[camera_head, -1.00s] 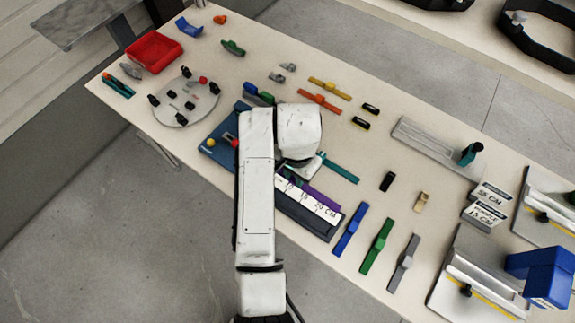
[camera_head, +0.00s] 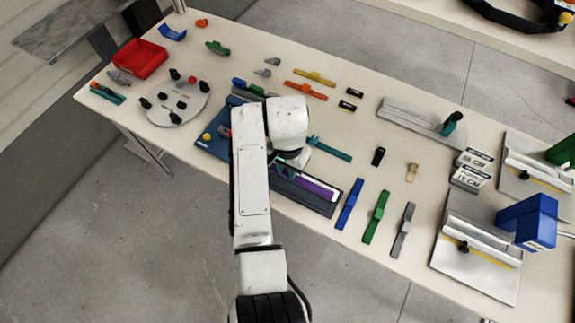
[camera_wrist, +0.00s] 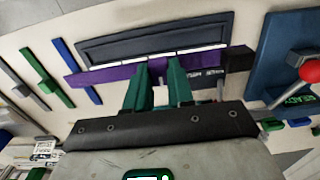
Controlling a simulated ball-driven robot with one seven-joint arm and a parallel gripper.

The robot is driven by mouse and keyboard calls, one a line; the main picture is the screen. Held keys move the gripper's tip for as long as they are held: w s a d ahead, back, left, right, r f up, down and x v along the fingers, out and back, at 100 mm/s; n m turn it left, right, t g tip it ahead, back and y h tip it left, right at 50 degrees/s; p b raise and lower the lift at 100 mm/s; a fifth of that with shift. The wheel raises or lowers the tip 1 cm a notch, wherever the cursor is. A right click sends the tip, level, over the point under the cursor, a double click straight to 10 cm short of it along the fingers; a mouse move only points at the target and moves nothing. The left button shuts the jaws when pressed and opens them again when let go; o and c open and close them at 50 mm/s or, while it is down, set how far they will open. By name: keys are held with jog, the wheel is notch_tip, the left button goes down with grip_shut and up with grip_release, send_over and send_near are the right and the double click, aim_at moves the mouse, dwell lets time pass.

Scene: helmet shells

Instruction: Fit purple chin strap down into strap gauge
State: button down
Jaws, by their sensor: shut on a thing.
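The purple chin strap (camera_head: 318,189) is a long flat bar at the strap gauge. In the wrist view the strap (camera_wrist: 118,71) crosses just beyond my fingertips. The strap gauge (camera_head: 303,201) is a dark, long frame with a white scale strip; in the wrist view its dark body (camera_wrist: 150,44) lies behind the strap. My gripper (camera_wrist: 162,72) has two teal fingers shut on the strap near its middle. Whether the strap is seated or just above the gauge, I cannot tell.
Blue (camera_head: 349,204), green (camera_head: 376,217) and grey (camera_head: 403,229) straps lie right of the gauge. A teal strap (camera_head: 331,149) lies behind it. A blue panel (camera_wrist: 285,55) with a red-knobbed lever (camera_wrist: 309,70) stands close beside my gripper in the wrist view.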

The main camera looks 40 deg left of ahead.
jog(key=b, duration=0.4)
send_over(288, 186)
jog(key=shift+f, duration=2.9)
jog(key=shift+p, duration=0.7)
jog(key=shift+f+b, duration=0.65)
jog(key=shift+f, duration=0.2)
jog(key=c, duration=0.9)
grip_release()
notch_tip(288, 186, up, 11)
jog(key=shift+f, duration=0.1)
